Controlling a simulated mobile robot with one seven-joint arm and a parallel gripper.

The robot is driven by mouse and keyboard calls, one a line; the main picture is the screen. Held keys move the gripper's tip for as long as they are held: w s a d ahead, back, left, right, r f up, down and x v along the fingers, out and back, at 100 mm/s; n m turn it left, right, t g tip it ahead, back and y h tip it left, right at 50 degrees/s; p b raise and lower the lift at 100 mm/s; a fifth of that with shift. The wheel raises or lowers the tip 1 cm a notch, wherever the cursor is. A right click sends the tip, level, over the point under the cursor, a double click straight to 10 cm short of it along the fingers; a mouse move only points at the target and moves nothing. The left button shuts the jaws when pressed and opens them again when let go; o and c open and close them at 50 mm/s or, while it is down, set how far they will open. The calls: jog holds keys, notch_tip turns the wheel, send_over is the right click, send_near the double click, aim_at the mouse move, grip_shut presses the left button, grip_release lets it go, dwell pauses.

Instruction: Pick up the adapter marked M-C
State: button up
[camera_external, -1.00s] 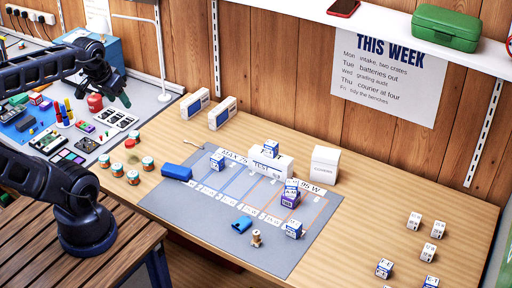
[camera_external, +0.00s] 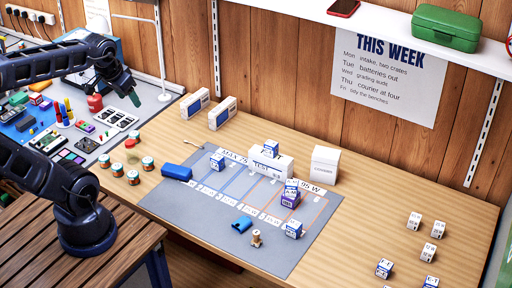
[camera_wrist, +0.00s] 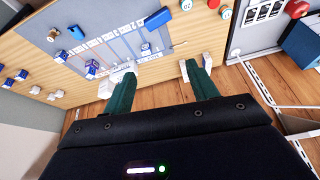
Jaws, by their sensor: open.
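Several small blue-and-white and white marked cubes are in the external view. Some stand on the grey mat (camera_external: 185,205): one at its upper left (camera_external: 217,161), a stacked pair with a white-blue cube (camera_external: 292,185) on a purplish one (camera_external: 289,200), and one at the lower right (camera_external: 294,229). Another cube (camera_external: 271,147) is at the white TEST block (camera_external: 264,164). The lettering is too small for me to tell which is M-C. My gripper (camera_external: 130,85) is open and empty, high over the left bench, far from the cubes. Its spread fingers show in the wrist view (camera_wrist: 160,70).
More cubes, including a blue-white one (camera_external: 384,268) and a white one (camera_external: 414,220), stand at the table's right. A white box (camera_external: 325,163), a blue case (camera_external: 177,172), a blue piece (camera_external: 242,224) and a brass-coloured piece (camera_external: 256,238) are around the mat. Bare table lies right of the mat.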

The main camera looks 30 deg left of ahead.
jog(key=w+d+f+m, duration=0.5)
jog(key=w+d, duration=0.5)
jog(key=w, duration=0.1)
jog(key=m+g+h, duration=0.4)
jog(key=m+h, duration=0.1)
jog(key=m, duration=0.8)
send_near(294, 223)
jog(key=shift+x, duration=5.35)
jog(key=shift+s+n, duration=0.1)
jog(key=shift+n, duration=0.2)
jog(key=c, duration=1.1)
jog(key=shift+o, duration=0.2)
jog(key=shift+r, duration=0.1)
